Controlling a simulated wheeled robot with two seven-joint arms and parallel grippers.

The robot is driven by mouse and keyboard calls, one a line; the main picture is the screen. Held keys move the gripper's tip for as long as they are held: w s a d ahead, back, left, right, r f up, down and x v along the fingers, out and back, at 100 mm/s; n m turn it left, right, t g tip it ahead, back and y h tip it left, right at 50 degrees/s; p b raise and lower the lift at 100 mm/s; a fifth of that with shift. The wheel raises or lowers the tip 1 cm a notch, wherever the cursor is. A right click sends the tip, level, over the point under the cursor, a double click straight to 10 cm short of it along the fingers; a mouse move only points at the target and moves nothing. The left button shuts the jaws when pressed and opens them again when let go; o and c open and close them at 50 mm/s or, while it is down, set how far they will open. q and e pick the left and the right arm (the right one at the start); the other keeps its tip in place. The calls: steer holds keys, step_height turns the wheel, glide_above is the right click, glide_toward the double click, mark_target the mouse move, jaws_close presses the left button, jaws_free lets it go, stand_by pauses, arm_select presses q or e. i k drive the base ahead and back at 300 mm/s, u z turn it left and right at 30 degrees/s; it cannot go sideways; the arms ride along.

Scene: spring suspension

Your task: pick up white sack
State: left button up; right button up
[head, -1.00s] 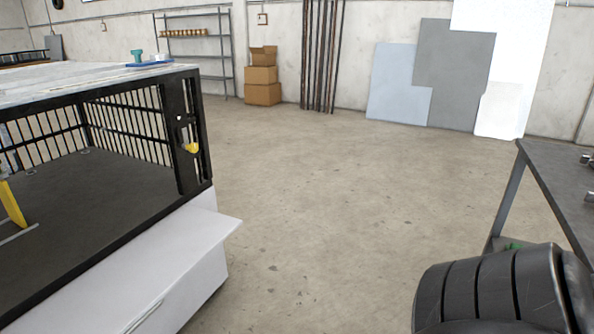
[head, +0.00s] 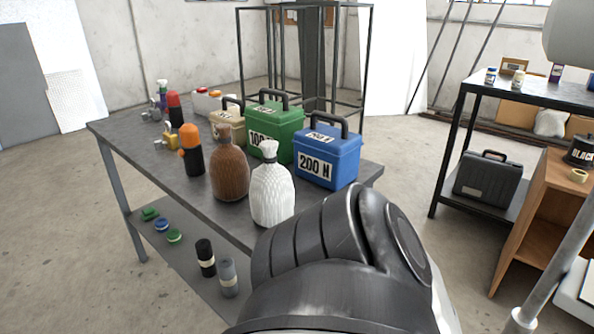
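A white sack (head: 272,196) with a tied neck stands upright at the near edge of the grey metal table (head: 139,132) in the head view. A brown sack (head: 229,172) stands just left of it. Behind it to the right is a blue box labelled 200 N (head: 327,160). A thick dark segment of my own arm is in the foreground just right of the white sack, and may hide part of the table edge. Neither gripper shows in the view.
A black shelf with a dark case (head: 489,180) and a wooden cabinet (head: 540,205) stand at the right. Floor is open at the left.

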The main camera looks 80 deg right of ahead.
mark_target(272, 191)
steer(key=z, duration=0.35)
steer(key=i, duration=1.6)
steer(key=z, duration=3.15)
